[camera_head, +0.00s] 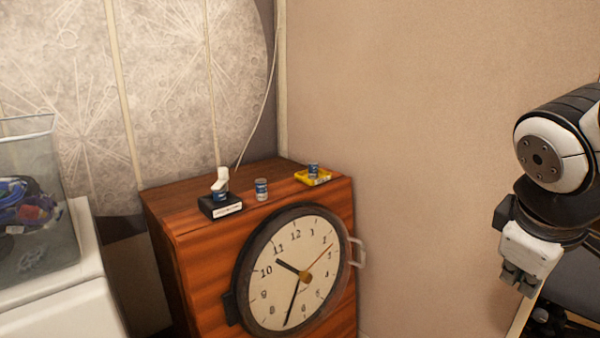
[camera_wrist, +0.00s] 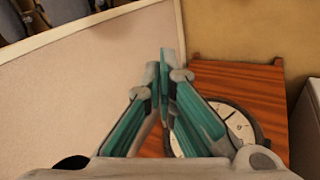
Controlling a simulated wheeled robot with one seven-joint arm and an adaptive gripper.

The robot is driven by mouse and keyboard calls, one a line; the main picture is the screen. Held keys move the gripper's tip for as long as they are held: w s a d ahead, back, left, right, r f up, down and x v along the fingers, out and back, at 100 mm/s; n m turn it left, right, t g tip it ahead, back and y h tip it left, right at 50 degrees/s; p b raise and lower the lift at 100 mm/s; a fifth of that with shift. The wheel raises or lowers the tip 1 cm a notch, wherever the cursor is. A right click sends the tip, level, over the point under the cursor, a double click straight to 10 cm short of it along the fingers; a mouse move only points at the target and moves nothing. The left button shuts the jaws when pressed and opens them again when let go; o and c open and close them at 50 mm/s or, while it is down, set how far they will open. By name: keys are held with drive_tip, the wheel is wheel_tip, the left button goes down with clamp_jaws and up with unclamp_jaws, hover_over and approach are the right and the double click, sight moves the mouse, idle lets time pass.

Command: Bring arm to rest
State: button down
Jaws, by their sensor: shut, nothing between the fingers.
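My gripper (camera_head: 517,280) hangs at the right of the head view, pointing down, apart from the wooden cabinet (camera_head: 200,270). In the wrist view my gripper (camera_wrist: 165,62) has its teal-padded fingers shut together with nothing between them. My arm comes in from the right edge of the head view, and its upper part is cut off.
A large clock (camera_head: 290,270) covers the cabinet front. On top are a black box (camera_head: 220,207), a small can (camera_head: 262,189) and a yellow tray (camera_head: 313,177). A clear bin (camera_head: 40,240) stands at left. Bare wall (camera_head: 430,130) lies between cabinet and arm.

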drive_tip(key=s+a+f+m+g+y, duration=0.25)
drive_tip(key=s+a, duration=0.25)
drive_tip(key=s, duration=0.4)
drive_tip(key=s+a+f+m+g+y, duration=0.1)
drive_tip(key=s+a+f+m+y, duration=0.1)
drive_tip(key=s+a+m, duration=0.5)
wheel_tip(320, 180, up, 24)
drive_tip(key=s+d+n+t+p, duration=0.1)
drive_tip(key=s+n+t+p, duration=0.1)
drive_tip(key=p, duration=2)
drive_tip(key=shift+d+n+t, duration=0.35)
drive_tip(key=shift+n+t, duration=0.4)
